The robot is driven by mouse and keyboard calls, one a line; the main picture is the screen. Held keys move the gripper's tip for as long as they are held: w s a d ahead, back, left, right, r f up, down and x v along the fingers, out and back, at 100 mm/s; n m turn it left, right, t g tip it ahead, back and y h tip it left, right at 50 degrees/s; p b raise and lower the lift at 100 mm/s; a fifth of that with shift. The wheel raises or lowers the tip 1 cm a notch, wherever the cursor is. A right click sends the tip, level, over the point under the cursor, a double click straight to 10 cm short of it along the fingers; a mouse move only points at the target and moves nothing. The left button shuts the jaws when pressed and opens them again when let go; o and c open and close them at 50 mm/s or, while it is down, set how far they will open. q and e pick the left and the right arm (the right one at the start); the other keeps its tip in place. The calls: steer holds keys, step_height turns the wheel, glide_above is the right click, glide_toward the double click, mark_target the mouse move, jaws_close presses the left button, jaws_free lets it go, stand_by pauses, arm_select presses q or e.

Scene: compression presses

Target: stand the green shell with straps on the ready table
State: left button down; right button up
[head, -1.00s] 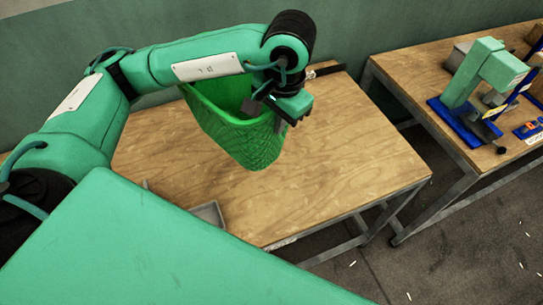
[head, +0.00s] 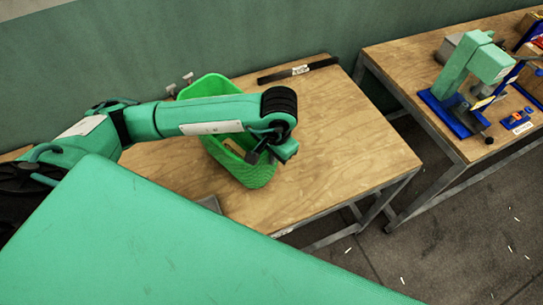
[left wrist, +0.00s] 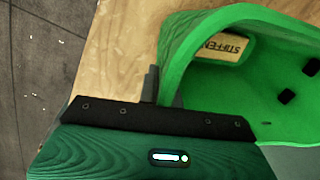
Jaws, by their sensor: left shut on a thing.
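The green shell (head: 258,175) is an open, basket-like body with a textured outer wall. It stands mouth up over the wooden ready table (head: 345,140), low, at or close to the tabletop; I cannot tell whether its base touches. My left gripper (head: 266,153) is shut on the shell's near right rim. In the left wrist view the shell (left wrist: 185,60) shows its smooth inside, with dark square patches and a pale wooden piece lettered "STIFFEN" (left wrist: 222,45). My arm hides part of the shell in the head view. Straps are not clearly visible. My right gripper is out of view.
A dark strip with a white label (head: 298,70) lies along the table's back edge. Small grey pegs (head: 188,78) stand behind the shell. A grey tray (head: 211,203) shows at the front. The table's right part is clear. A green press (head: 473,75) stands on another table.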

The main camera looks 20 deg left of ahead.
arm_select(q)
steer(key=shift+f, duration=1.15)
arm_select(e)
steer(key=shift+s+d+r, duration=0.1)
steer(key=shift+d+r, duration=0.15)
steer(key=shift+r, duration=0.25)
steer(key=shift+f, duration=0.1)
arm_select(q)
steer(key=shift+f, duration=0.2)
steer(key=c, duration=1.6)
jaws_free()
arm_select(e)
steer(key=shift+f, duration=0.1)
arm_select(q)
steer(key=shift+r, duration=0.15)
